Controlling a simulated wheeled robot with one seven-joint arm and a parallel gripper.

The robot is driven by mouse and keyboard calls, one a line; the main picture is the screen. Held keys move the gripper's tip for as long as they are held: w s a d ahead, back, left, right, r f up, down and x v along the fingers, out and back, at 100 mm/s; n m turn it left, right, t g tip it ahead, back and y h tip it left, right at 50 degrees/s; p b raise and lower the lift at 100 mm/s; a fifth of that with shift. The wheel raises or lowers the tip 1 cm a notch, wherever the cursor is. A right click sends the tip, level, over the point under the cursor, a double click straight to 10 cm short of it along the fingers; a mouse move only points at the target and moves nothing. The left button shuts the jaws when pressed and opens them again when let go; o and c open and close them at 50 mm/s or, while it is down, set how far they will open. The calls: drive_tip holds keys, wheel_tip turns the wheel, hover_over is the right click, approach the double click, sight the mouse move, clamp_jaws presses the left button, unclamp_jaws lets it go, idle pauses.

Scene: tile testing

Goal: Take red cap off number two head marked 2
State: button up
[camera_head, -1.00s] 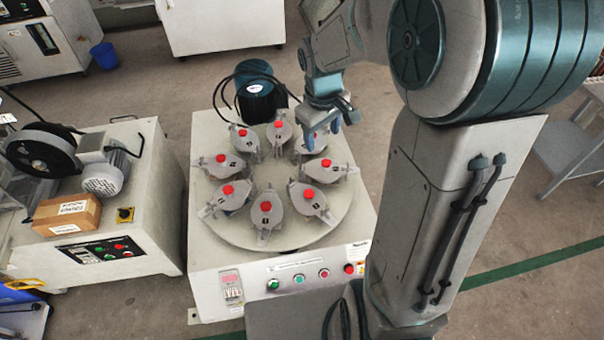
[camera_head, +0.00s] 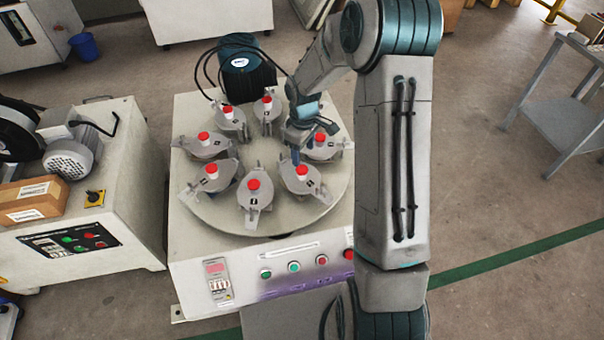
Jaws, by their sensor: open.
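A round grey plate (camera_head: 275,218) on a cream machine carries several grey heads in a ring, each with a red cap on top. The front head (camera_head: 254,198) has a red cap (camera_head: 254,184) and a small dark mark. The front-right head (camera_head: 305,187) has a red cap (camera_head: 302,170) and a mark too. The marks are too small to read surely, so I cannot tell which head is number 2. My gripper (camera_head: 296,156) is open and points down, just behind and above the front-right cap in the picture. Whether it touches that cap is unclear. The gripper partly covers the right side of the ring.
A blue-green motor (camera_head: 245,75) with black cables stands behind the plate. The machine's front panel has several buttons (camera_head: 294,267). Another machine with a cardboard box (camera_head: 30,203) stands at the left. A grey metal table (camera_head: 565,115) is at the right, with open floor before it.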

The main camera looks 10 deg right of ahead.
sight(302, 169)
drive_tip(key=f+b, duration=0.1)
drive_tip(key=f, duration=0.2)
drive_tip(key=f+b, duration=0.2)
drive_tip(key=f, duration=0.1)
drive_tip(key=shift+s+a+f, duration=0.15)
drive_tip(key=shift+a+f, duration=0.05)
drive_tip(key=shift+f, duration=0.2)
drive_tip(key=c, duration=1)
